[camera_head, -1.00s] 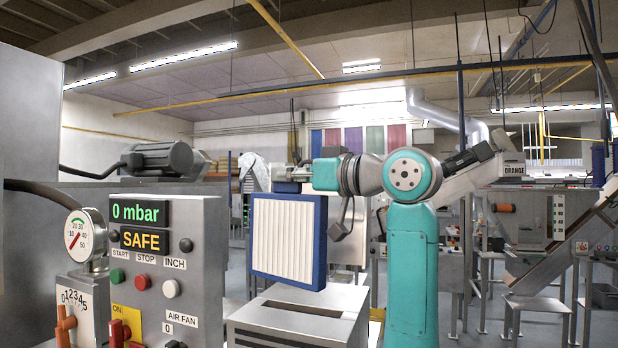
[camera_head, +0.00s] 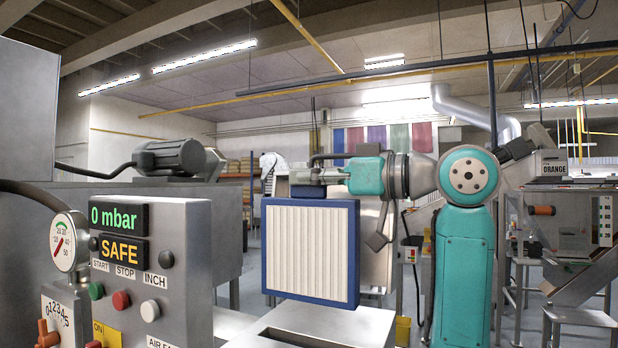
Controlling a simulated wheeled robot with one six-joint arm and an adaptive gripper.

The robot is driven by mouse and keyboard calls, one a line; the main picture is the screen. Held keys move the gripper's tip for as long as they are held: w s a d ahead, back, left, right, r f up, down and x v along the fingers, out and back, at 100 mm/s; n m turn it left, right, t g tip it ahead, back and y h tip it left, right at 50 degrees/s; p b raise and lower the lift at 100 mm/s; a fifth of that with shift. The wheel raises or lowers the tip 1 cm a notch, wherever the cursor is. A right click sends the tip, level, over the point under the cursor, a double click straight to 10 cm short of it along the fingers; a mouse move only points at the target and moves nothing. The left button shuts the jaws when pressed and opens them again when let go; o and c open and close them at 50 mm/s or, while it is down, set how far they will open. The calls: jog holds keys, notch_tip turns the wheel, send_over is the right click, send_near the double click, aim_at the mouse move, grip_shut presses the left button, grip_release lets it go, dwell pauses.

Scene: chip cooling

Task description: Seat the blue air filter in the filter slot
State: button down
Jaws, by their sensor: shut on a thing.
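The blue air filter (camera_head: 311,250) is a square blue frame with white pleats. It hangs upright from my gripper (camera_head: 318,178), which is shut on the top of its frame. The filter is in front of and above a grey metal housing (camera_head: 365,322) with a dark opening (camera_head: 290,337) in its top. That opening may be the filter slot; the bottom of the picture cuts it off. The filter's lower edge appears just above the housing, but I cannot tell the exact gap.
A control panel (camera_head: 172,235) reading 0 mbar and SAFE stands at the left, with a pressure gauge (camera_head: 68,242) beside it. A motor (camera_head: 175,157) sits behind the panel. A conveyor frame (camera_head: 590,270) is at the right. Open floor shows behind the filter.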

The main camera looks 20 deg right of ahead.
aim_at(308, 231)
jog(key=shift+f, duration=4.2)
